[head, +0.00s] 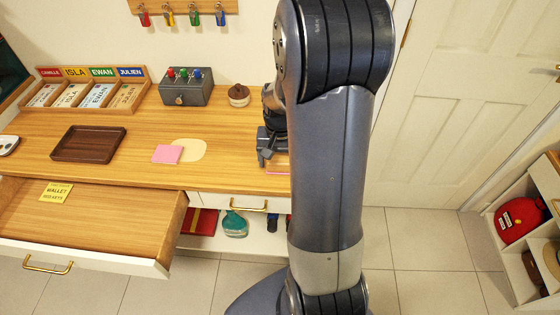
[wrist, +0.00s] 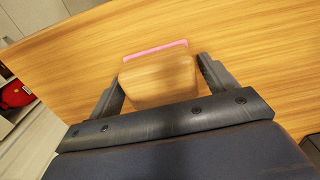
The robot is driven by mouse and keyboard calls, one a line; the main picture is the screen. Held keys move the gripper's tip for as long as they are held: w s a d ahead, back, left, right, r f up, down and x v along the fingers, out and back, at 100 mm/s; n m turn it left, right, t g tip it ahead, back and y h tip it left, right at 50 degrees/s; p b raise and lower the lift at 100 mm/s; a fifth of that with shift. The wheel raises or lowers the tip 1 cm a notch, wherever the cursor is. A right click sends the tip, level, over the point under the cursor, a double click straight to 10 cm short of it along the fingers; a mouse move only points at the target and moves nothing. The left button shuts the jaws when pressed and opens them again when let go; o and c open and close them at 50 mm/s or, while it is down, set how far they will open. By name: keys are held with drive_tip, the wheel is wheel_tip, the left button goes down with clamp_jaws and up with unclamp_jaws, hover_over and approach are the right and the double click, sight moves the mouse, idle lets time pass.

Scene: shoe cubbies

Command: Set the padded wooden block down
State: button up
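The padded wooden block (wrist: 158,82) is between the two fingers of my gripper (wrist: 160,70) in the wrist view, with a finger against each side. A thin pink strip, its pad (wrist: 155,49), shows along its far edge. In the head view my gripper (head: 267,155) is low over the right end of the wooden desk top (head: 225,177), near the front edge. A bit of pink (head: 277,170) shows below it there; my arm hides most of the block. I cannot tell whether the block touches the desk.
A pink square (head: 168,154) and a cream oval (head: 190,146) lie on the desk, with a dark tray (head: 88,144) to the left. A grey switch box (head: 186,88) and a brown domed object (head: 239,95) stand behind. An open drawer (head: 95,220) juts out at the front left.

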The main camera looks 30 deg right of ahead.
drive_tip(key=shift+r, duration=0.1)
drive_tip(key=c, duration=0.9)
